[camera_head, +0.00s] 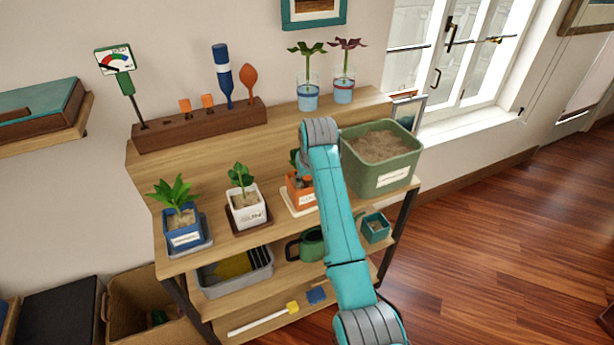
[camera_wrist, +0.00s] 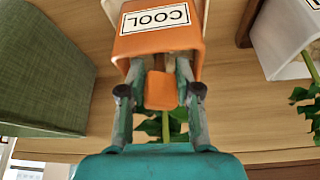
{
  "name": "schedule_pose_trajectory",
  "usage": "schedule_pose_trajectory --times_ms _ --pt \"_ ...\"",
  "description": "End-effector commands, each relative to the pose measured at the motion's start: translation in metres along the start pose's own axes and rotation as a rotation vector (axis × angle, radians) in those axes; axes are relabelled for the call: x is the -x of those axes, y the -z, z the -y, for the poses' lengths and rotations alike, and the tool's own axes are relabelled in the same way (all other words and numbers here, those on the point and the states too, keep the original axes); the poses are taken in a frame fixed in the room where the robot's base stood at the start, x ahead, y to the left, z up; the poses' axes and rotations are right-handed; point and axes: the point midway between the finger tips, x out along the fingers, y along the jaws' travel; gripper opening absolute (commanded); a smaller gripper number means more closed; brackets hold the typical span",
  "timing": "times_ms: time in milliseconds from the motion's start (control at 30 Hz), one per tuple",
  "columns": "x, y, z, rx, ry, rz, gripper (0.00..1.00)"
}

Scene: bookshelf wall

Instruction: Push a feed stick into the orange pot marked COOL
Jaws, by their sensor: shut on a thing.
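The orange pot marked COOL (camera_head: 304,198) stands on a pale saucer on the shelf top, partly hidden by my arm. In the wrist view the pot (camera_wrist: 158,40) shows its label upside down, just beyond my fingers. My gripper (camera_wrist: 159,84) is shut on a feed stick (camera_wrist: 161,91) with an orange block-shaped head. The head lies between the fingertips, at the pot's opening. How deep the stick's lower end sits is hidden. Green leaves show behind the stick. In the head view my arm hides the gripper. More orange-headed feed sticks (camera_head: 207,101) stand in the wooden rack (camera_head: 200,130).
A large green planter (camera_head: 382,180) stands close to the pot on the right. A white pot (camera_head: 248,213) and a blue pot (camera_head: 183,235) stand to its left. Two glasses with plants (camera_head: 308,102) stand on the raised back shelf.

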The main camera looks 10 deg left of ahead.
Motion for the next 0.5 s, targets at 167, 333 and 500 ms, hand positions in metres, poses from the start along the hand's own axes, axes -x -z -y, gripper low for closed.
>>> schedule_pose_trajectory --times_ms 167,333,500 --pt "-0.0039 -0.0018 0.0 0.0 0.0 0.001 0.15" --pt "-0.0047 -0.0022 0.0 0.0 0.0 0.001 0.15" --pt "-0.005 -0.0024 0.0 0.0 0.0 0.001 0.51"
